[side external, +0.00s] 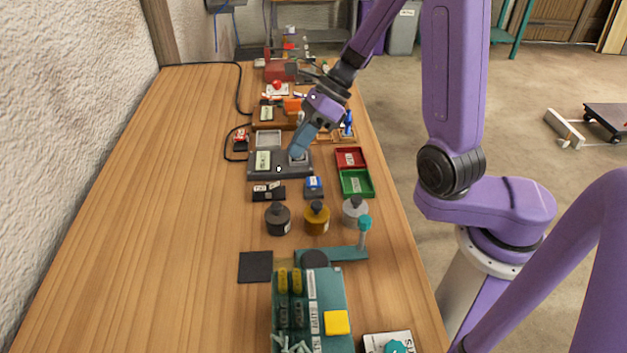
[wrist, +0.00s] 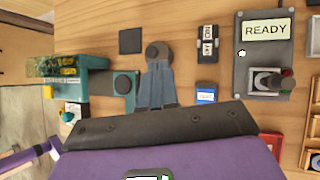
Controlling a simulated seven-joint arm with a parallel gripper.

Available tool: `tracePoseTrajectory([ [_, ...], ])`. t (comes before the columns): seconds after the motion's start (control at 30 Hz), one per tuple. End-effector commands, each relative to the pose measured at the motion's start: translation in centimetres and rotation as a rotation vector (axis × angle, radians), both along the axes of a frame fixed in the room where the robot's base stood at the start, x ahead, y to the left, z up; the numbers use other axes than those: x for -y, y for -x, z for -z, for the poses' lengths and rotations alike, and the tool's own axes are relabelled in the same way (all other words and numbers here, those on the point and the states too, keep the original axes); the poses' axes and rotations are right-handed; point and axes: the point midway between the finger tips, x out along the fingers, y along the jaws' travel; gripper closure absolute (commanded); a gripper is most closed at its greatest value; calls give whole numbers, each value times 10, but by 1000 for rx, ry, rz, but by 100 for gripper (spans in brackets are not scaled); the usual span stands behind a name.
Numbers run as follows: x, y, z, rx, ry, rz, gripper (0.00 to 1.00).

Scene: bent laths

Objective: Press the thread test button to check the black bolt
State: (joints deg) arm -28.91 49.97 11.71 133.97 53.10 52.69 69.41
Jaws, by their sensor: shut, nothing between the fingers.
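A dark grey test box (side external: 250,172) stands mid-table in the side view and at the upper right of the wrist view (wrist: 252,72). Its lit screen (wrist: 267,29) reads READY. A small white spot (wrist: 242,53) on its top may be a button; I cannot tell. A dark-topped grey piece (wrist: 271,82) stands at its other end; whether this includes the black bolt is unclear. My gripper (side external: 297,153) is shut and empty. In the side view it overlaps the box's right end. In the wrist view its fingertips (wrist: 157,62) lie left of the box, over a dark round shape.
A black bottle (side external: 277,219), an amber bottle (side external: 316,219) and a grey bottle (side external: 355,210) stand nearer the camera. A red tray (side external: 350,150) and a green tray (side external: 348,187) lie right of the box. The table's left half is clear.

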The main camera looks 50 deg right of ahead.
Motion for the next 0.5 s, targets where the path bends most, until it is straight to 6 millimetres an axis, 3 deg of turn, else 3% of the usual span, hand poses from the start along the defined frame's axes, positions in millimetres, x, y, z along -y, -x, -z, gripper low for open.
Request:
tracePoseTrajectory([
  [0.5,45,-4,7,-140,-167,543,100],
])
